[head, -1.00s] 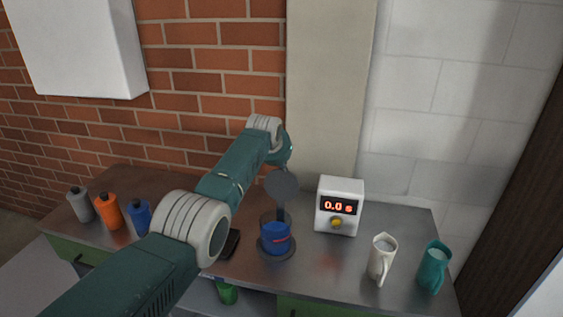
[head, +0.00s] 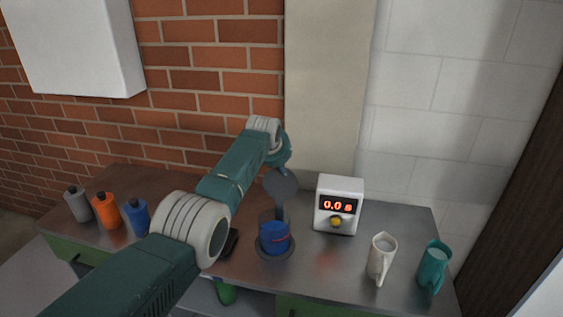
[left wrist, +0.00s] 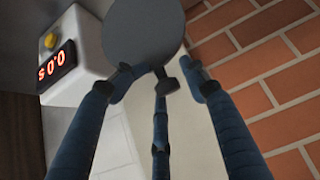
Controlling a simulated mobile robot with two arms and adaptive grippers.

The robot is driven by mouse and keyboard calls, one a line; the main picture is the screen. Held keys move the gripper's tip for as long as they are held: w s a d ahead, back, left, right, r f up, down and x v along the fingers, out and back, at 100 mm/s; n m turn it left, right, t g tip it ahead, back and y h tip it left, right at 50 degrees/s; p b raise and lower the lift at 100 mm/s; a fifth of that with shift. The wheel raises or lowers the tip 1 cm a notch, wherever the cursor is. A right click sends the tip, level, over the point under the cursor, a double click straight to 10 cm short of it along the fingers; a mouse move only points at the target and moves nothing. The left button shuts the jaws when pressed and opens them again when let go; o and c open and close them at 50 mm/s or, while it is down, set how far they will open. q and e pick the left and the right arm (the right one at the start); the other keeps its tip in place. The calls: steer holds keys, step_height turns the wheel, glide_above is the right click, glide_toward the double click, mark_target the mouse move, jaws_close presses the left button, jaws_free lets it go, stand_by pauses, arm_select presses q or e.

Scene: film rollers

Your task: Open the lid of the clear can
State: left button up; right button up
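The clear can (head: 264,219) stands on a dark round base on the counter, with something blue with a red mark inside. Its round grey lid (head: 281,186) is raised above the can, tilted up and facing the head camera. In the left wrist view the grey lid (left wrist: 145,25) fills the top middle, just beyond my fingers. My left gripper (left wrist: 160,78) has its blue fingers spread apart, with nothing clearly held between them. In the head view the lid and arm mostly hide this gripper. My right gripper is not in view.
A white box with a red display (head: 339,205) stands right of the can. A white jug (head: 381,257) and a teal jug (head: 433,266) are further right. Grey (head: 78,204), orange (head: 107,211) and blue (head: 137,217) bottles stand left. A brick wall is behind.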

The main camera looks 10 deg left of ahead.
arm_select(q)
steer(key=shift+a+r, duration=0.1)
steer(key=shift+a, duration=0.1)
steer(key=shift+s+r, duration=0.25)
steer(key=shift+r, duration=0.25)
steer(key=v, duration=1.1)
steer(key=shift+f, duration=0.1)
